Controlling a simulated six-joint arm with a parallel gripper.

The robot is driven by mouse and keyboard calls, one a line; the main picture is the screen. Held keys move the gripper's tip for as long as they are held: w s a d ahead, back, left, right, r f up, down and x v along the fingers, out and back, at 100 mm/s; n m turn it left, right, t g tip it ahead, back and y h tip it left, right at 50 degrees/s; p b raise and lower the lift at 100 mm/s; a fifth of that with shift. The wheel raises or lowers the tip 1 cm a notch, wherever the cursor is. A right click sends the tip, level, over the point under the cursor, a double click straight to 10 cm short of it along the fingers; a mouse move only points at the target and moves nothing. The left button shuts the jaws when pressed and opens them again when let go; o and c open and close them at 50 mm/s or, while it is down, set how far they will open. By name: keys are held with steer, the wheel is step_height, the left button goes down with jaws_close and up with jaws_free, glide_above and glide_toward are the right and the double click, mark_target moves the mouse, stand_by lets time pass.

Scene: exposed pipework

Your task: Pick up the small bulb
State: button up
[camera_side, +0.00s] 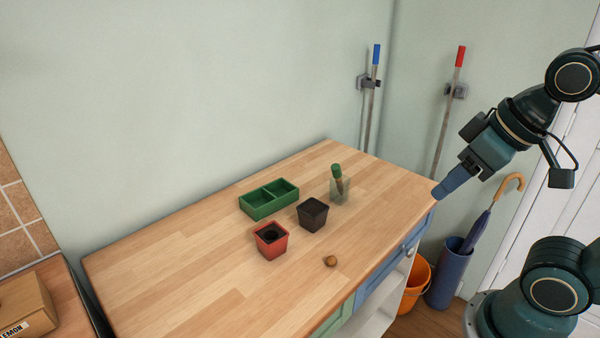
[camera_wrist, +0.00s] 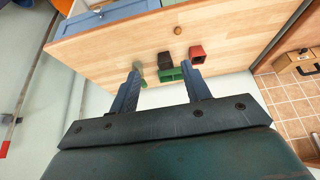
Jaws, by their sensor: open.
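The small bulb (camera_side: 330,261) is brown and round and lies on the wooden tabletop near its front edge, right of the red pot. It also shows in the wrist view (camera_wrist: 205,28) near the tabletop's upper edge. My gripper (camera_side: 439,193) is in the air at the right end of the table, above and well apart from the bulb. In the wrist view its two blue fingers (camera_wrist: 160,70) are spread with nothing between them in their grasp. The green tray shows beyond the fingertips, apart from them.
On the wooden table (camera_side: 180,265) stand a red pot (camera_side: 271,242), a black pot (camera_side: 313,216), a green two-part tray (camera_side: 262,205) and a clear holder (camera_side: 340,190) with a green-handled tool. The tabletop around the bulb is clear. An umbrella stand (camera_side: 450,277) and orange bucket (camera_side: 414,284) are on the floor.

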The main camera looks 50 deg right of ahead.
steer(key=shift+w, duration=0.15)
steer(key=w+a+f+n+g+y, duration=0.1)
steer(key=w+f+n+g+y, duration=0.2)
steer(key=w+f+n, duration=0.8)
steer(key=shift+w+f+n+g, duration=0.4)
steer(key=shift+w+n+g, duration=0.3)
steer(key=shift+w+n, duration=1.35)
steer(key=shift+w+a+m, duration=0.15)
steer(key=shift+w+m, duration=0.3)
glide_above(331, 259)
steer(key=d, duration=0.2)
steer(key=shift+s+d+f, duration=0.1)
steer(key=shift+s+f, duration=0.05)
steer(key=shift+f, duration=1.9)
steer(key=shift+s+d+f, duration=0.1)
steer(key=shift+s+f, duration=0.05)
steer(key=shift+f, duration=1.9)
steer(key=shift+f, duration=0.1)
